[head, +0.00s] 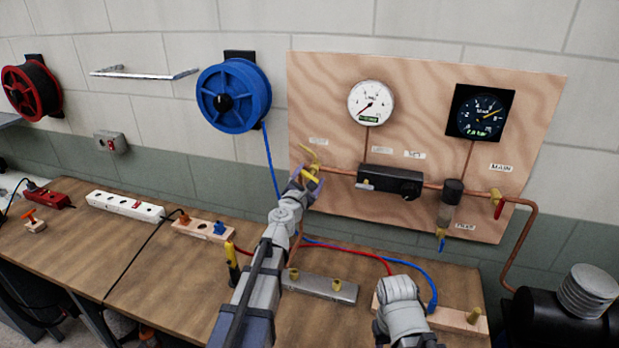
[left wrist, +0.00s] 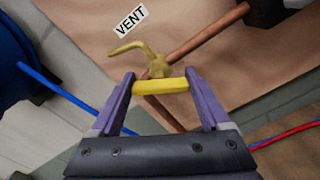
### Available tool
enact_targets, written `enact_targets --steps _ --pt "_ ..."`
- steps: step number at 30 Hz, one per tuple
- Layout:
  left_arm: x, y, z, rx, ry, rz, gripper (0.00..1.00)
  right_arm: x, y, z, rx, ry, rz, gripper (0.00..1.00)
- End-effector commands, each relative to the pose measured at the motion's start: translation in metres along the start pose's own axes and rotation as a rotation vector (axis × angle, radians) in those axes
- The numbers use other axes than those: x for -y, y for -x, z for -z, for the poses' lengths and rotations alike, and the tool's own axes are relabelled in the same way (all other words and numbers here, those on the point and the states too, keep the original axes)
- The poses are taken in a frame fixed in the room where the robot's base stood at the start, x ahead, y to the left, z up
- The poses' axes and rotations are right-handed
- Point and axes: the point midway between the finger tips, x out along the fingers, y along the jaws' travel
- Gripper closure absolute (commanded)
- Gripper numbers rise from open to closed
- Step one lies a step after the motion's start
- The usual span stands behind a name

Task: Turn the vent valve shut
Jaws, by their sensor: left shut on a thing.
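The vent valve (head: 309,153) is a yellow fitting at the left end of the copper pipe on the plywood board. In the left wrist view the valve (left wrist: 159,68) sits under a VENT label (left wrist: 130,20). One curved yellow arm rises to the upper left, and a yellow bar (left wrist: 160,87) spans between my fingers. My left gripper (head: 309,181) is shut on this yellow part of the valve, one purple finger at each end. The fingers partly hide the valve in the head view. My right arm shows at the lower right, but its fingertips do not.
The plywood board (head: 335,80) carries a white gauge (head: 371,103), a dark gauge (head: 480,113), a black regulator (head: 391,181) and a red-handled MAIN valve (head: 498,204). A blue hose reel (head: 234,96) hangs to the left. Hoses and a metal block (head: 320,286) lie on the bench.

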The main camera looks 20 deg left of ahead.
Motion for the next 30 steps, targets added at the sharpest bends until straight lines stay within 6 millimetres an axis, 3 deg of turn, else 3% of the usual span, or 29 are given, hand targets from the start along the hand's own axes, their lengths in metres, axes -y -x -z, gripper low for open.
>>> enact_targets --steps 30 --pt "0.0025 0.0005 0.0009 0.0 -0.885 0.0 0.76 0.0002 -0.0021 0.0001 0.0 0.0 0.0 0.5"
